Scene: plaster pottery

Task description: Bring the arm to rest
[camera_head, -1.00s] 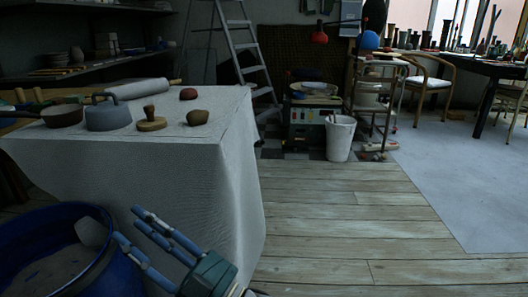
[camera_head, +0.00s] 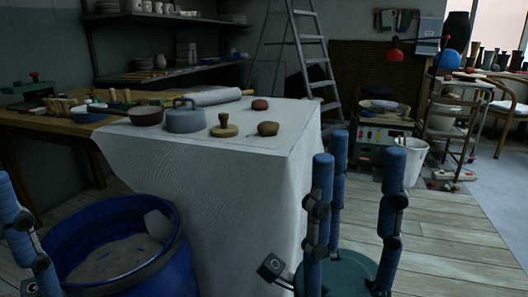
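My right gripper (camera_head: 355,155) stands upright low in the view, right of the cloth-covered table (camera_head: 230,180). Its blue fingers point up and are spread apart with nothing between them, so it is open. Its green palm shows at the bottom edge. Part of my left gripper (camera_head: 18,230) shows at the left edge, beside the blue bin (camera_head: 182,260). Only a piece of it is in view, so its opening cannot be told. No object is seen in either gripper.
The table holds a grey lidded pot (camera_head: 185,118), a brown bowl (camera_head: 145,117), a wooden stamp (camera_head: 224,128), a roll (camera_head: 215,96) and brown lumps (camera_head: 268,128). A ladder (camera_head: 312,55) and a white bucket (camera_head: 411,160) stand behind. Wooden floor (camera_head: 440,250) is clear at right.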

